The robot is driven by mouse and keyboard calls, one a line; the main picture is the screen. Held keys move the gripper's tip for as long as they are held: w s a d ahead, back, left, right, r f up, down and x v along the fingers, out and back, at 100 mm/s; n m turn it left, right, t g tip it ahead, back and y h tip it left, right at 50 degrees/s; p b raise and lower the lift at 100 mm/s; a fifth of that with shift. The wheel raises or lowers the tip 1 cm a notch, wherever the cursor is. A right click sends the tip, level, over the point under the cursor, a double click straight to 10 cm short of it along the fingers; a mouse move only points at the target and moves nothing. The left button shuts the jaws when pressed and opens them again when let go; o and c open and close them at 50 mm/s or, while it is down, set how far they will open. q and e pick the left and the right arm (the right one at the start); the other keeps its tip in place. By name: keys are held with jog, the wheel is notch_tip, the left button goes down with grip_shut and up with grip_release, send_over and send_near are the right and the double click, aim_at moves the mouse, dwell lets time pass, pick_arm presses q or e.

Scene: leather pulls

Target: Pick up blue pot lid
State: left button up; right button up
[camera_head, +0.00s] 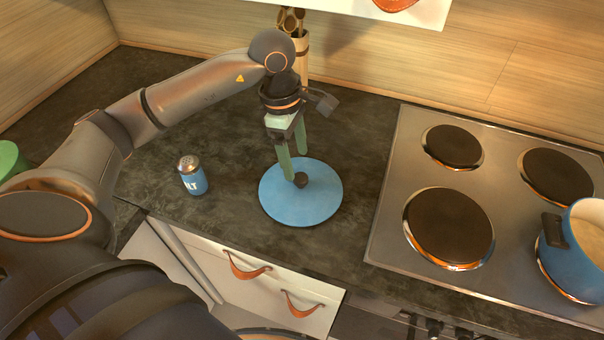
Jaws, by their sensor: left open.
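The blue pot lid (300,207) lies flat on the dark countertop, left of the stove. It is a round blue disc with a dark knob (301,180) at its middle. My left gripper (296,166) points down over the lid with its two green fingers apart. One fingertip is close to the knob on its left side, and the other finger is behind it. I cannot tell whether a finger touches the knob. My right gripper is not in view.
A blue salt shaker (193,178) stands left of the lid. The stove (394,203) with several dark burners is at the right, with a blue pot (572,262) on it. A utensil holder (301,55) stands behind my gripper. Drawers with leather pulls (246,268) are below the counter.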

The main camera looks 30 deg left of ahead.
aim_at(301, 177)
pick_arm(q)
jog(key=f+b, duration=0.1)
jog(key=f, duration=0.1)
jog(key=f+b, duration=0.1)
jog(key=f, duration=0.1)
jog(key=d+f+b, duration=0.1)
jog(key=f, duration=0.2)
jog(key=shift+w+f, duration=0.1)
jog(key=shift+w, duration=0.2)
grip_shut()
dwell(0.4)
